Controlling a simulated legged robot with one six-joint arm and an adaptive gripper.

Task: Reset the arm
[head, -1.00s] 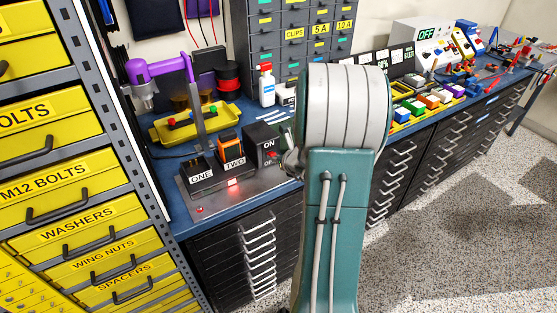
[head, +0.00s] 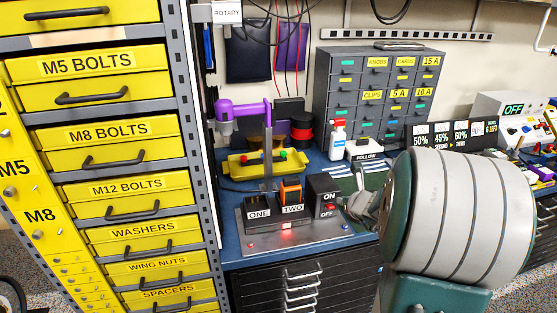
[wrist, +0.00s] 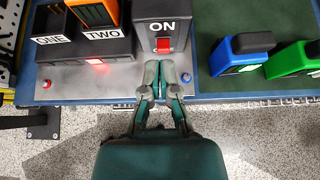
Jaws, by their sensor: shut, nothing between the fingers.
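My arm, a thick white and teal link, fills the right of the head view. My gripper (wrist: 162,75) is shut and empty in the wrist view, its fingertips together just below the red switch (wrist: 164,45) of the black ON/OFF box (wrist: 163,30). I cannot tell whether the tips touch the box. In the head view the gripper is mostly hidden by the arm, with a grey part (head: 362,204) showing beside the box. Left of the box are the black slots labelled ONE (head: 258,207) and TWO (head: 292,203), with an orange block in TWO. A red light glows on the plate below.
A blue bench (head: 235,255) carries a yellow tray (head: 240,166), a purple-topped device (head: 240,112) and a spray bottle (head: 337,140). A grey drawer cabinet (head: 345,95) stands behind. Yellow bolt drawers (head: 112,145) rise at left. Blue (wrist: 240,55) and green (wrist: 295,60) blocks lie right of the plate.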

